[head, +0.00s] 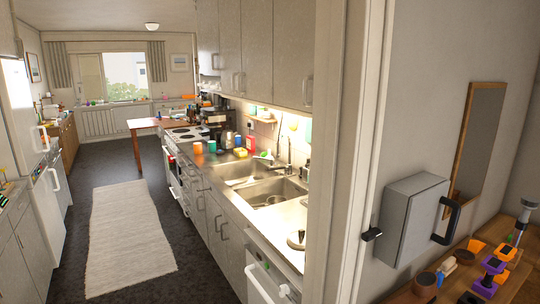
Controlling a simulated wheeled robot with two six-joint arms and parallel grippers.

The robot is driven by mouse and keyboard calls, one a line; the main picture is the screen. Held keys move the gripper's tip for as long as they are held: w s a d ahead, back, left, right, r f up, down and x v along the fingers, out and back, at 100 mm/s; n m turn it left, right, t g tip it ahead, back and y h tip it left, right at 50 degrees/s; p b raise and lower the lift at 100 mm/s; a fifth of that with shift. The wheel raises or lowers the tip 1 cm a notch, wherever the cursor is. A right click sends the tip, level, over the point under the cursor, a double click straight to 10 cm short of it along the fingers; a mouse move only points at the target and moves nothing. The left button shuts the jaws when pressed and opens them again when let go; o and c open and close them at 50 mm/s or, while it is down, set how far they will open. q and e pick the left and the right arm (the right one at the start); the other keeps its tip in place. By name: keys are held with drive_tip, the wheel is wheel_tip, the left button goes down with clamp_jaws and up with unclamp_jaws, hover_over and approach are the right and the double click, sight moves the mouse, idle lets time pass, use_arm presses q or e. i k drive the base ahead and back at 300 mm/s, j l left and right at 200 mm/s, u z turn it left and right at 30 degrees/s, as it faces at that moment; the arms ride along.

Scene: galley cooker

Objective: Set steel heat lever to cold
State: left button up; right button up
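A steel tap (287,152) stands behind the double sink (268,191) in the counter on the right side of the galley. It is small and far off, and I cannot tell which way any lever on it points. The white cooker (184,135) with dark hot plates stands further back along the same counter. I cannot make out a steel heat lever marked as such on the tap or the cooker. Neither of my grippers is in view.
A door frame (346,150) stands between me and the counter. A grey wall box (408,218) with a black handle hangs at right, above a wooden table (480,280) with orange and purple items. The dark floor with a pale rug (128,235) is open; a wooden table (150,123) stands further back.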

sight(272, 160)
drive_tip(key=i+j+z, duration=0.2)
drive_tip(key=i+j, duration=0.45)
drive_tip(key=i+j+z, duration=0.15)
drive_tip(key=i+j, duration=0.6)
drive_tip(key=i+j+z, duration=0.2)
drive_tip(key=i+j, duration=0.6)
